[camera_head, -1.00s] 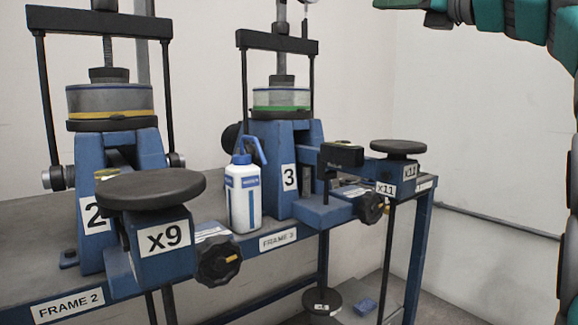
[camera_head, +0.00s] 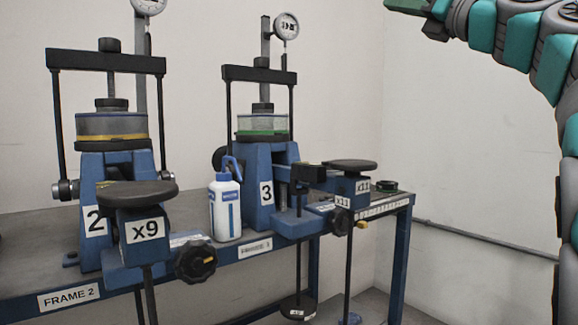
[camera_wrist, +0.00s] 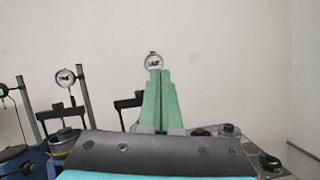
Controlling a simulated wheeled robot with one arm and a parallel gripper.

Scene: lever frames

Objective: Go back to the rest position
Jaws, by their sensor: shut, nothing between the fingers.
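My gripper (camera_wrist: 160,78) shows in the wrist view with its two green fingers together and nothing between them. Behind its tips are a pale wall and a round dial gauge. The arm is raised, apart from the bench and the lever frames. Frame 2 (camera_head: 100,200) stands at the left of the bench and frame 3 (camera_head: 258,195) stands farther back.
A white bottle with a blue cap (camera_head: 225,208) stands between the frames. Black round weight pans (camera_head: 136,194) stick out toward the front. The blue bench (camera_head: 398,265) ends at the right, with open floor and bare wall beyond. Dial gauges (camera_head: 285,27) top the frames.

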